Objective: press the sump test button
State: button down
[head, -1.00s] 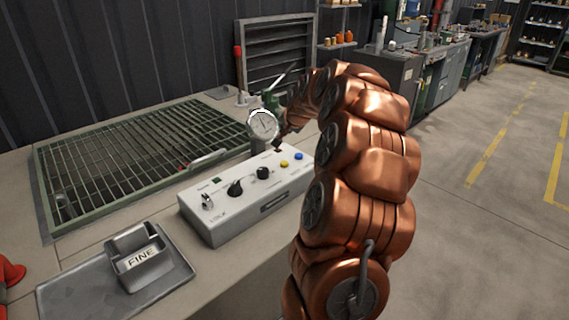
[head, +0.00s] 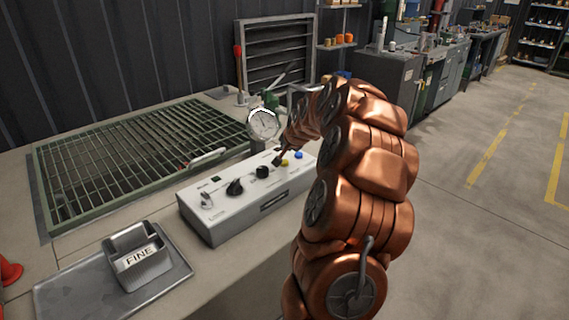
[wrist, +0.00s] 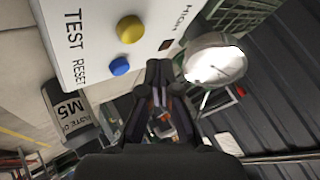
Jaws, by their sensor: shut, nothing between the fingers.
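The white control box (head: 245,205) sits on the bench with several knobs and buttons on its sloped top. The yellow button (head: 284,162) also shows in the wrist view (wrist: 130,29), in line with the word TEST. The blue button (head: 298,155) is beside it; in the wrist view the blue button (wrist: 120,66) is in line with RESET. My gripper (head: 277,161) has its tips close to the yellow button, on its left in the head view; I cannot tell whether they touch the box. In the wrist view my gripper (wrist: 158,68) is shut and empty, its tips apart from the yellow button in the picture.
A round gauge (head: 263,124) stands just behind the box, close to my gripper. A green-framed grating (head: 60,225) lies to the left. A tray (head: 170,287) with a bin marked FINE (head: 148,277) is in front. The floor at right is clear.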

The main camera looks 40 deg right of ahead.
aim_at(285, 162)
jog(key=shift+f+b, duration=0.3)
jog(key=shift+f, duration=0.7)
dwell(0.7)
jog(key=shift+f+b, duration=0.35)
jog(key=shift+f, duration=0.1)
jog(key=shift+f, duration=0.5)
dwell(1.0)
jog(key=shift+r, duration=0.95)
jog(key=shift+r, duration=2.55)
